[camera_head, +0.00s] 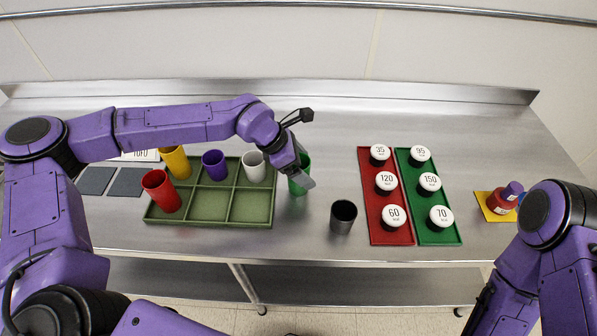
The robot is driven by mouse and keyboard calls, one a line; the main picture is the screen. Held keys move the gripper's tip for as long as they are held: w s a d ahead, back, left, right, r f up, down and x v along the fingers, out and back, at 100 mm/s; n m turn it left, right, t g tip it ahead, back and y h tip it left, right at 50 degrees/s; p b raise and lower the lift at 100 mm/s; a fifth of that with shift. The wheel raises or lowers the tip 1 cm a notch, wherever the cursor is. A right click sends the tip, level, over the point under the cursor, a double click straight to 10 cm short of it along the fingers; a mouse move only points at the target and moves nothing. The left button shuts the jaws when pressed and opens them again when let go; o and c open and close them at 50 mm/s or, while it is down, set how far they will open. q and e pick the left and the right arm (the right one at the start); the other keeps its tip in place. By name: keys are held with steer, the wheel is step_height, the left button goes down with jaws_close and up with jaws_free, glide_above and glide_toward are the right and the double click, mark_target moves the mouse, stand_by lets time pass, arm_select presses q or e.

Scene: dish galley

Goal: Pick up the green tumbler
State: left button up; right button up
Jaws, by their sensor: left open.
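The green tumbler (297,188) stands on the steel counter just right of the green compartment tray (211,222). My left gripper (306,172) reaches over from the left and is at the tumbler, with its open fingers around or beside it; I cannot tell which. The gripper and wrist hide part of the tumbler's top. My right arm (560,250) is at the lower right, and its gripper is out of the picture.
The tray holds red (161,191), yellow (175,162), purple (214,164) and white (254,165) tumblers. A dark grey tumbler (343,216) stands to the right. Red (391,238) and green (440,236) trays hold numbered, white-lidded jars.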

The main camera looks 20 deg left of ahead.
arm_select(q)
steer(key=shift+s+d, duration=0.1)
steer(key=shift+s, duration=0.05)
steer(key=c, duration=1.1)
